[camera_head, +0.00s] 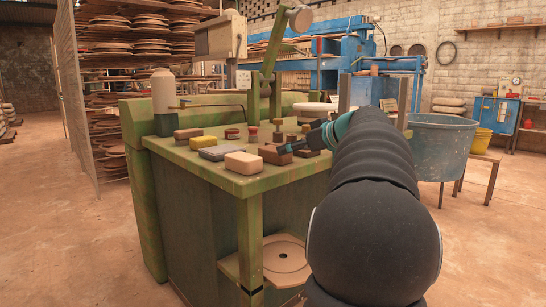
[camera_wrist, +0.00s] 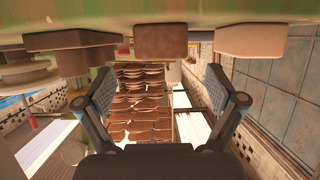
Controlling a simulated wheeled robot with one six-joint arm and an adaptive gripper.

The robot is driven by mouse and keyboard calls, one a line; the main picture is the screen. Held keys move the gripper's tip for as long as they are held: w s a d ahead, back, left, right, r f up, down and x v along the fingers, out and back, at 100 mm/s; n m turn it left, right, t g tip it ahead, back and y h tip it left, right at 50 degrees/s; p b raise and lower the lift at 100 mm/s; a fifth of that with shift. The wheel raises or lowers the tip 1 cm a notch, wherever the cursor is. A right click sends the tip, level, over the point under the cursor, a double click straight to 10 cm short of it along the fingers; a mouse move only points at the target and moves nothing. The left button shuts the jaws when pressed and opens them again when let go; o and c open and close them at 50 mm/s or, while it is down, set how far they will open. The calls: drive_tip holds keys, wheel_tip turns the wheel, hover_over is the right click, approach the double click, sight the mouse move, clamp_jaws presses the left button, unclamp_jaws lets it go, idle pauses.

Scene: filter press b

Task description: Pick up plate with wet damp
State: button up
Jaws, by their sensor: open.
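A round pale plate (camera_head: 286,256) with a small dark centre lies on the low shelf under the green bench. A white round stack (camera_head: 315,108) stands at the back of the bench top, partly hidden by my arm. I cannot tell which plate, if any, is wet or damp. My gripper (camera_head: 287,149) is over the bench top near the blocks, apart from the low plate. In the wrist view my gripper (camera_wrist: 159,85) has its two fingers wide apart with nothing between them. That view looks upside down, with blocks along its top.
A blue tub (camera_head: 440,145) is at right. Racks of round plates (camera_head: 110,67) stand at left. Floor at left is clear.

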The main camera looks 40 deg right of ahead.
sight(275, 159)
drive_tip(key=x, duration=0.8)
drive_tip(key=shift+a+f, duration=0.1)
drive_tip(key=c, duration=1.5)
drive_tip(key=shift+c, duration=0.2)
